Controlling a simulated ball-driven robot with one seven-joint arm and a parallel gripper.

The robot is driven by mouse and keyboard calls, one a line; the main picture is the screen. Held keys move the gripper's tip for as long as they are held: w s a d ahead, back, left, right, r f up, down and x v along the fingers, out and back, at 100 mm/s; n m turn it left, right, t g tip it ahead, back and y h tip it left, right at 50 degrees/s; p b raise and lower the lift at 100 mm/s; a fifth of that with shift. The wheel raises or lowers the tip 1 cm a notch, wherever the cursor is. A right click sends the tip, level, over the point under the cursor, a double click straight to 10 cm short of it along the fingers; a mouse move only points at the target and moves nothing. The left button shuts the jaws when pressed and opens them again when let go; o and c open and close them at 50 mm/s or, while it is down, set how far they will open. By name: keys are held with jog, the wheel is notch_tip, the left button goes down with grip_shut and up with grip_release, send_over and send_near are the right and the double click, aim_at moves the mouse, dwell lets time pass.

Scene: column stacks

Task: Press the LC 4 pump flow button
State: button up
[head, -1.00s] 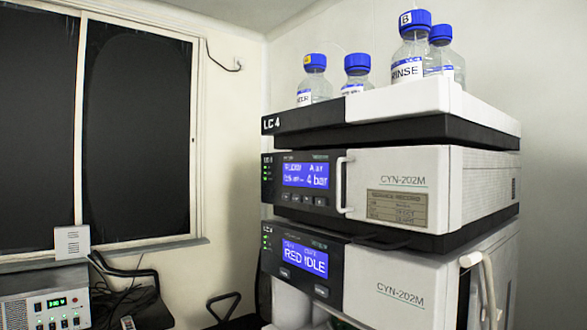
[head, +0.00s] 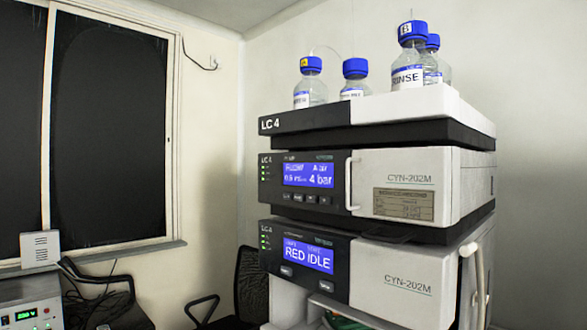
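The LC 4 stack stands right of centre. Its top tray (head: 400,106) is labelled LC 4. The pump module (head: 395,188) below it has a blue display (head: 308,175) reading a flow value and 4 bar. A row of small buttons (head: 310,198) lies under that display; their labels are too small to read. Lit green indicators (head: 265,170) are at its left edge. The lower LC 4 module (head: 405,282) has a blue display (head: 308,256) reading RED IDLE, with two small buttons below. My gripper is not in view.
Blue-capped bottles (head: 410,62) stand on the top tray. A white handle (head: 349,184) projects from the pump module's front. Dark chairs (head: 250,285) are behind at lower left. A grey device with a green display (head: 27,315) is at the far left.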

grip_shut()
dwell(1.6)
